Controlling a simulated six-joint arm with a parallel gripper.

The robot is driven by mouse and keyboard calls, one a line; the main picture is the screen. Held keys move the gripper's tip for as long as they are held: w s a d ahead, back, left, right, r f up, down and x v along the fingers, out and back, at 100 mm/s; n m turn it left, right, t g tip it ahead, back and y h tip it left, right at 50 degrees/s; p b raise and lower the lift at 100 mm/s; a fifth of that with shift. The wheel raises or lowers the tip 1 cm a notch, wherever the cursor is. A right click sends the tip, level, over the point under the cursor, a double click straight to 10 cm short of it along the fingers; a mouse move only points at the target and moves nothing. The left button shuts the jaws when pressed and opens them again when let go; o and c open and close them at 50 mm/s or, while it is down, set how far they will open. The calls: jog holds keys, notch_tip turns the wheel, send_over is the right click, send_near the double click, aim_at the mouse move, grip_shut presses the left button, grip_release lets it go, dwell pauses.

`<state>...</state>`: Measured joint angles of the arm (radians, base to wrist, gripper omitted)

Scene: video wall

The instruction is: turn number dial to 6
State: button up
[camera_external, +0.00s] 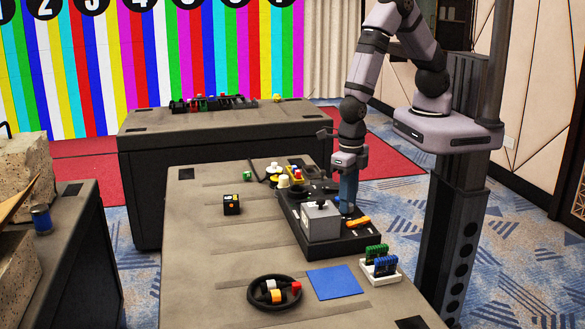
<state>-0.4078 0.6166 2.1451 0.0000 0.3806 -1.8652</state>
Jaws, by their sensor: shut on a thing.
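A black control board (372,240) lies along the right edge of the near table. A grey box (320,223) with a dark knob on top stands on it. My gripper (348,207) points straight down at the board, just right of and behind the grey box. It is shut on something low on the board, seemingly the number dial. The fingers hide most of what they hold, and no dial numbers can be read from here.
An orange handle (358,222) lies on the board close to my gripper. A black ring tray (275,292) with small blocks, a blue mat (333,283) and a white rack (380,270) are in front. A black cube (232,205) stands left, with bare tabletop around it.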

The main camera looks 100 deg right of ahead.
jog(key=m, duration=0.7)
jog(key=shift+p, duration=0.4)
jog(key=m, duration=0.6)
jog(key=shift+m+p, duration=0.3)
jog(key=shift+m, duration=0.1)
jog(key=m, duration=1.1)
jog(key=shift+p, duration=0.35)
jog(key=shift+a, duration=0.1)
jog(key=o, duration=1)
jog(key=shift+o, duration=0.2)
jog(key=shift+s, duration=0.1)
jog(key=shift+r, duration=0.1)
